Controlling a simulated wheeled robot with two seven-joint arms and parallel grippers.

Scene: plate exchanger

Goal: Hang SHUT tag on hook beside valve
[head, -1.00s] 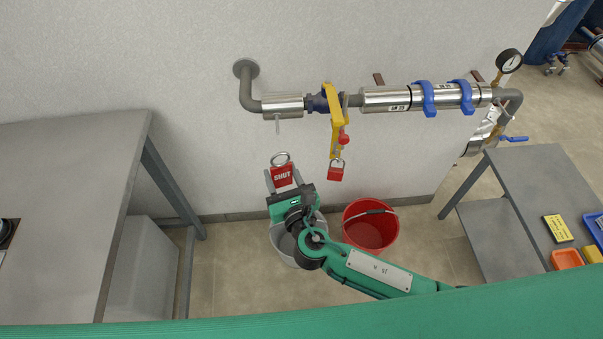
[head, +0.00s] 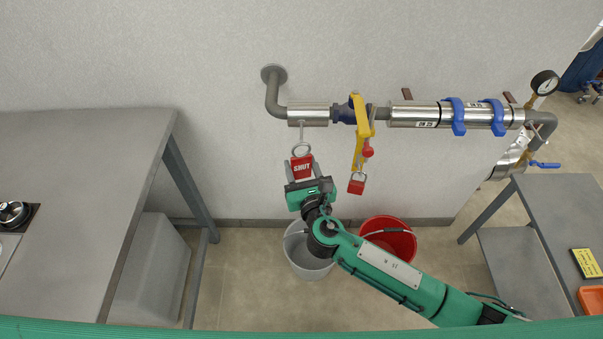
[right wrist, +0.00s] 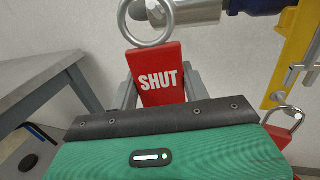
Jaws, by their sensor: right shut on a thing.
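The red SHUT tag (head: 302,167), with a metal ring (head: 302,150) on top, is upright in my right gripper (head: 301,178). The gripper is shut on it, a grey finger at each side. In the right wrist view the tag (right wrist: 160,82) faces the camera and its ring (right wrist: 150,20) is cut by the top edge. The thin hook (head: 301,132) hangs below the silver pipe sleeve (head: 308,114), left of the valve (head: 345,112). The ring overlaps the hook's lower end; I cannot tell whether it is around it. My left gripper is not in view.
A yellow handle (head: 358,145) with a red padlock (head: 356,184) hangs right of the tag. A grey bucket (head: 306,262) and a red bucket (head: 400,247) stand below. A grey table (head: 80,190) is left, another (head: 560,215) right.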

